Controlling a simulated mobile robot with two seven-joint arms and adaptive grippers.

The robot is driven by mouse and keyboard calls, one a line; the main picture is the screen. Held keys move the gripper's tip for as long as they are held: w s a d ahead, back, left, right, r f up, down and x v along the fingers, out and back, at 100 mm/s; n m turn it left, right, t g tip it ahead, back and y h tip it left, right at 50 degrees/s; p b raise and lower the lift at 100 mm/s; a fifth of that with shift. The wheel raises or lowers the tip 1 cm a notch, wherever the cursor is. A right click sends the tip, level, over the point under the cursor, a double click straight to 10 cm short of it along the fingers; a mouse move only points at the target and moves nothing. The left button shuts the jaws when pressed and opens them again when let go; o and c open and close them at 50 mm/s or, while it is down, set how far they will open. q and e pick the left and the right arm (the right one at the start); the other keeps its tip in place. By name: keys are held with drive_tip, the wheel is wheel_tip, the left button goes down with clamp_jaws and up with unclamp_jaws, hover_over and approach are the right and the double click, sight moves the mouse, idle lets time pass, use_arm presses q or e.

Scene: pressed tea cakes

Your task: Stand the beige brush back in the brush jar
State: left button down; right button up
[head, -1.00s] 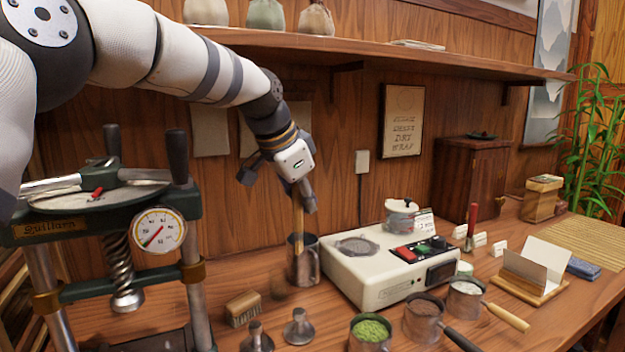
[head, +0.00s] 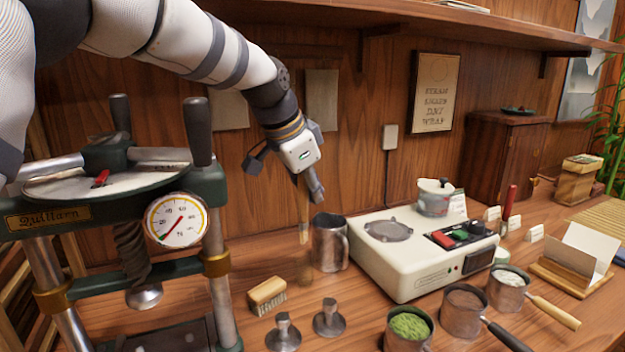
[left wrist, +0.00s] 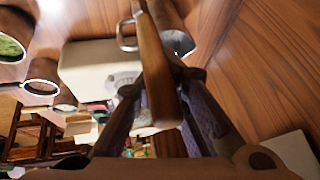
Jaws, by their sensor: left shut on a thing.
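My left gripper (head: 307,188) points down and is shut on the beige brush (head: 303,215). The brush hangs roughly upright, and its lower end looks faint and blurred. The brush jar (head: 330,243), a grey metal mug with a side handle, stands on the counter. In the head view the brush is just left of the jar, apart from its mouth. In the left wrist view the brush handle (left wrist: 155,65) runs between the fingers, with the jar (left wrist: 172,25) partly behind it. My right gripper is not in view.
A cream hot-plate box (head: 400,265) stands right of the jar. A small block brush (head: 267,296) and two metal stampers (head: 329,318) lie in front. A green press with a gauge (head: 178,221) stands left. Several handled cups, one with green powder (head: 409,326), stand at the front right.

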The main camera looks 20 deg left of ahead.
use_arm(q)
drive_tip(key=shift+w+f, duration=0.1)
drive_tip(key=shift+f, duration=2.85)
drive_tip(key=shift+f, duration=0.85)
drive_tip(key=c, duration=1.5)
unclamp_jaws()
drive_tip(key=v, duration=1.2)
